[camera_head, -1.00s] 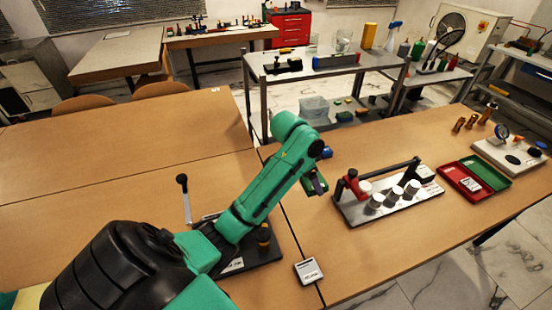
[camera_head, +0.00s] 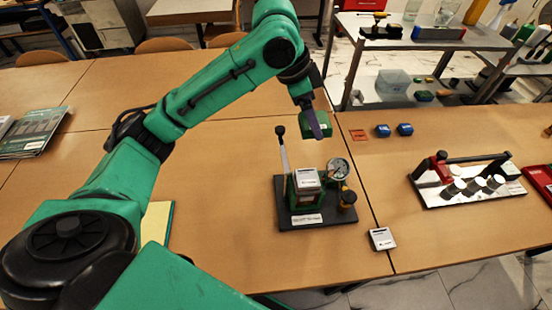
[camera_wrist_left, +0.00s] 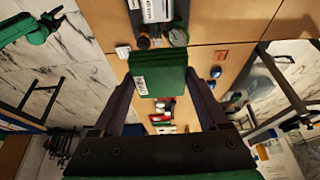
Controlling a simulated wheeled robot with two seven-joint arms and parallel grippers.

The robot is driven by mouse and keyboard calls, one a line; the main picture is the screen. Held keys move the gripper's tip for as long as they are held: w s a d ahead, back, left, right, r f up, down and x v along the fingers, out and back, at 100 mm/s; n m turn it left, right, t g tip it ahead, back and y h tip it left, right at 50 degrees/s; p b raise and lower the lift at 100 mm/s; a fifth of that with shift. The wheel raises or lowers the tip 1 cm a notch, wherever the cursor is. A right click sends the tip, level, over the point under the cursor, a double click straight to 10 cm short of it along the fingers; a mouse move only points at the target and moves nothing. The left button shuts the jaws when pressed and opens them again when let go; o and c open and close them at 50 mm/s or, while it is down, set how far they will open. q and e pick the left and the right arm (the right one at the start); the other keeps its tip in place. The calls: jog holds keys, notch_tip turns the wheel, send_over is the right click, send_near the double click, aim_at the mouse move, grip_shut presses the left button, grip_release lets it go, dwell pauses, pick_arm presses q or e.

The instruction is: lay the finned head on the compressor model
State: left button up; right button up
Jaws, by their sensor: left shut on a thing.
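The finned head (camera_head: 318,123) is a green block; the left wrist view shows its ribbed face and a small white label (camera_wrist_left: 158,75). My left gripper (camera_head: 312,112) is shut on it, with dark fingers on both sides, and holds it above the table. The compressor model (camera_head: 305,218) stands nearer to me, below the head in the head view. It has a black base, a green body with a light top, a dial gauge and an upright lever. In the left wrist view part of it shows at the top edge (camera_wrist_left: 155,12). The head is apart from it.
A small grey device (camera_head: 382,238) lies right of the model. Two blue pieces (camera_head: 394,130) and a red tag lie beyond. A rack with white-capped cylinders (camera_head: 470,190) stands at right. A green arm, probably my right, shows at the left wrist view's upper left.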

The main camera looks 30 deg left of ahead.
pick_arm(q)
jog(key=p, duration=0.1)
send_over(310, 177)
notch_tip(310, 177, down, 8)
jog(key=f, duration=0.3)
jog(key=f+p, duration=0.1)
jog(key=f, duration=0.3)
jog(key=s+a+f, duration=0.1)
jog(key=f, duration=0.3)
jog(key=shift+w+a+f, duration=0.1)
jog(key=shift+f, duration=0.25)
pick_arm(e)
jog(key=shift+d+r, duration=0.2)
jog(key=shift+r, duration=0.35)
jog(key=shift+d+r, duration=0.15)
jog(key=shift+r, duration=0.4)
pick_arm(q)
jog(key=o, duration=1.2)
jog(key=shift+f, duration=0.15)
jog(key=shift+o, duration=1.4)
pick_arm(e)
jog(key=shift+d, duration=0.25)
